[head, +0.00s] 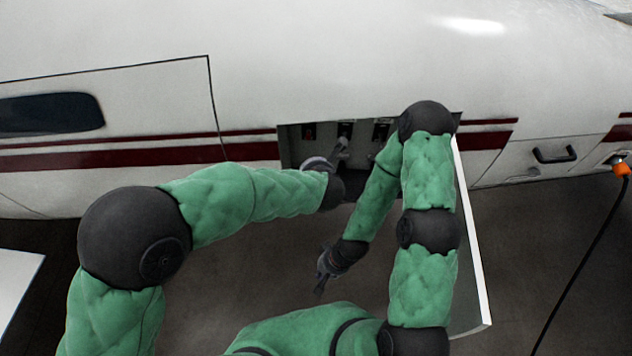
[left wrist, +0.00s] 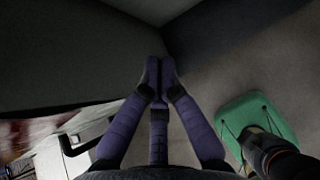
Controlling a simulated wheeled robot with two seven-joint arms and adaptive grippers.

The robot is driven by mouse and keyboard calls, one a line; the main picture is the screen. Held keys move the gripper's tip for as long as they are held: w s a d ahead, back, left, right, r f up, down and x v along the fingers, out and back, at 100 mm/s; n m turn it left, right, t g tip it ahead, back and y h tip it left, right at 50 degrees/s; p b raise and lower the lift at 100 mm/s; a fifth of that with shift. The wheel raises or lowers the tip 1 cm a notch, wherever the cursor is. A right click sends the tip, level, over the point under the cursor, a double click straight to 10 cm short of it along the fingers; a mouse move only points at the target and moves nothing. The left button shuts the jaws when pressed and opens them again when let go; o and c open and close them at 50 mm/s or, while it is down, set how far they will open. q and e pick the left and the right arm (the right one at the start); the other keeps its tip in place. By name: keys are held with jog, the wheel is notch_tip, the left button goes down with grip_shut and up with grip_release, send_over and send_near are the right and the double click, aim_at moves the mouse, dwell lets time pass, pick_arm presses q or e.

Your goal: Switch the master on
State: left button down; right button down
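The open panel recess (head: 290,150) in the white aircraft's side holds a row of dark switches. A red-marked switch (head: 309,131) is at the left, a dark one (head: 346,129) in the middle and another (head: 381,131) to the right. I cannot read which is the master. My left gripper (head: 341,146) reaches into the recess, just below the middle switch; contact cannot be told. In the left wrist view its purple fingers (left wrist: 160,66) are together at the tips with nothing visible between them. My right gripper (head: 321,287) hangs low over the floor, away from the panel; its opening is unclear.
A white open door panel (head: 470,240) stands right of the recess, close to my right arm. A dark handle (head: 555,154) is on the fuselage further right. An orange plug (head: 621,169) with a black cable (head: 585,262) hangs at the far right.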

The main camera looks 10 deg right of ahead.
pick_arm(q)
jog(key=shift+s+a, duration=0.15)
jog(key=shift+s, duration=1.2)
jog(key=shift+s+a, duration=0.15)
jog(key=shift+s, duration=1.15)
jog(key=w+a+f+m+g+b, duration=0.1)
jog(key=a+f+m+b, duration=0.3)
jog(key=a+f+m, duration=0.55)
jog(key=w+a+f+m+g+b, duration=0.2)
jog(key=a+f+m+b, duration=0.2)
jog(key=f, duration=1)
jog(key=s+a+f+m+g+h+b, duration=0.1)
jog(key=s+a+f+m+g+b, duration=0.2)
jog(key=s+f+m, duration=0.5)
jog(key=s+a+f+m+g+h+b, duration=0.2)
jog(key=s+f+m, duration=0.5)
jog(key=f, duration=0.6)
jog(key=s+a+g+b, duration=0.1)
jog(key=s+a+b, duration=0.1)
jog(key=a, duration=0.1)
jog(key=shift+s+a+m+b, duration=0.15)
jog(key=shift+s+m+b, duration=0.1)
jog(key=shift+m+b, duration=0.15)
